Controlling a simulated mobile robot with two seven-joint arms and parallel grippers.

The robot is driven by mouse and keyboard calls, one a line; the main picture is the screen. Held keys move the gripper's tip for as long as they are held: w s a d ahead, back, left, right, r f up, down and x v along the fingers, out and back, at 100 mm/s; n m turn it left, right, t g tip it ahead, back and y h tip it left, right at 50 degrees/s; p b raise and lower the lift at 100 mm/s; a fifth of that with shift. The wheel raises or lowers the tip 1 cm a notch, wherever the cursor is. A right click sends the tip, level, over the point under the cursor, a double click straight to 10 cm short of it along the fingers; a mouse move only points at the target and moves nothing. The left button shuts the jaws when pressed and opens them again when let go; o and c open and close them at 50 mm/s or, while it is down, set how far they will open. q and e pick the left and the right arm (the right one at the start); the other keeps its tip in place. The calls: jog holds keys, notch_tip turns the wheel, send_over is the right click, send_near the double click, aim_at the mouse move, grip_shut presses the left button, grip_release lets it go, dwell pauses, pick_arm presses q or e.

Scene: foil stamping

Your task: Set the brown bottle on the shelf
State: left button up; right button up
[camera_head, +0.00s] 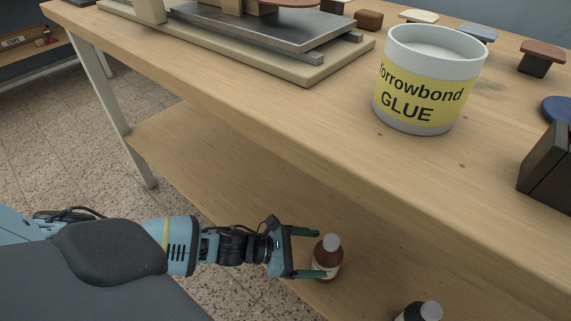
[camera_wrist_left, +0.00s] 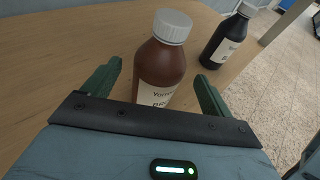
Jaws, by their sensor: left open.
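The brown bottle (camera_head: 327,257) has a white cap and a pale label. It stands upright on the lower shelf (camera_head: 230,165) of the workbench. It also shows in the left wrist view (camera_wrist_left: 161,65). My left gripper (camera_head: 318,253) is open at the bottle, with its green fingers on either side of it. In the left wrist view the left gripper's fingers (camera_wrist_left: 155,85) flank the bottle, with a visible gap on each side. The bottle's lower part is hidden behind the gripper body in that view. My right gripper is not in view.
A black bottle (camera_wrist_left: 228,38) with a white cap stands near the brown one; it shows at the bottom edge of the head view (camera_head: 421,312). A large glue tub (camera_head: 428,80) and a press (camera_head: 260,40) stand on the bench top above. The shelf left of the gripper is clear.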

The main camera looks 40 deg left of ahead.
pick_arm(q)
jog(key=p+v, duration=0.1)
jog(key=v, duration=0.6)
jog(key=shift+s+a, duration=0.15)
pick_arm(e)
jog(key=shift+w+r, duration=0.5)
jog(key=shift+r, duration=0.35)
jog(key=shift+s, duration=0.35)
